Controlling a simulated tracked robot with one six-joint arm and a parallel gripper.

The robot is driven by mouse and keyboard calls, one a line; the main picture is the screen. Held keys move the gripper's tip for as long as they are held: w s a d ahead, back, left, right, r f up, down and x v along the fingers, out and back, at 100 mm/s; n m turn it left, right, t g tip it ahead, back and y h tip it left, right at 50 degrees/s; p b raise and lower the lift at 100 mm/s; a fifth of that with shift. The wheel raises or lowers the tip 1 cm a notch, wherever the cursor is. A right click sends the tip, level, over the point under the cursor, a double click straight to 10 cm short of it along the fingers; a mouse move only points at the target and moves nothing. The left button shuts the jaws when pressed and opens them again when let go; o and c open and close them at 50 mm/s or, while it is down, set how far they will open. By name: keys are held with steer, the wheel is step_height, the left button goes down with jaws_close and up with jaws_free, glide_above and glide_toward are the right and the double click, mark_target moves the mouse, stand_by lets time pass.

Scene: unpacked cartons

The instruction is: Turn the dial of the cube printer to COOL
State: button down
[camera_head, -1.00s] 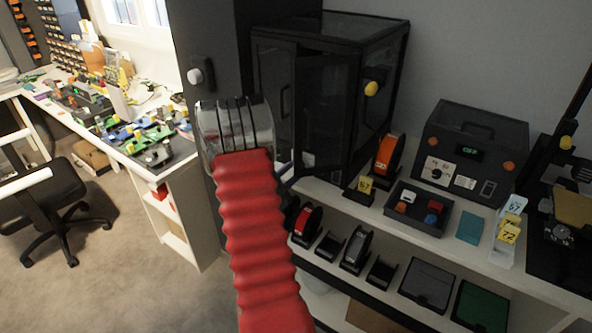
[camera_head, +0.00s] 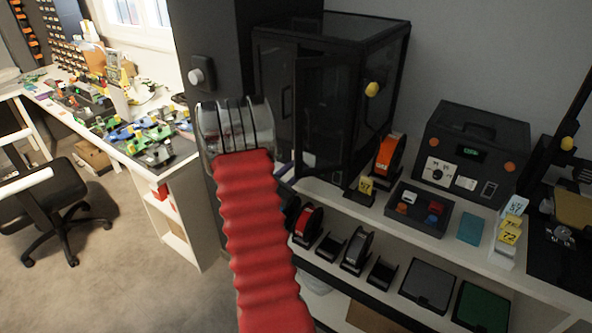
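A black cube-shaped enclosure (camera_head: 352,85) with dark see-through panels stands on the white shelf at centre; I take it for the cube printer. A yellow knob (camera_head: 372,89) shows at its right side. Farther right is a black box (camera_head: 475,135) with a green-lit display (camera_head: 470,153) and a dial on a white plate (camera_head: 436,171); its lettering is too small to read. My arm's red sleeve and clear ribbed end rise left of the enclosure. My gripper's fingers cannot be made out; the arm hides what lies behind it.
A dark tray (camera_head: 417,227) with small coloured blocks, an orange spool (camera_head: 390,155) and yellow number tags (camera_head: 508,236) stand on the shelf. A white knob (camera_head: 196,76) is on the dark column. A cluttered desk (camera_head: 110,149) and chair (camera_head: 50,205) are left. Floor between is open.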

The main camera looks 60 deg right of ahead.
steer(key=shift+w, duration=0.1)
stand_by(0.3)
steer(key=c, duration=1.5)
jaws_free()
steer(key=shift+a, duration=0.1)
steer(key=a, duration=0.4)
steer(key=w+a, duration=0.1)
steer(key=a, duration=0.4)
steer(key=w+a, duration=0.1)
steer(key=a, duration=0.3)
steer(key=shift+a, duration=0.2)
steer(key=shift+f, duration=0.1)
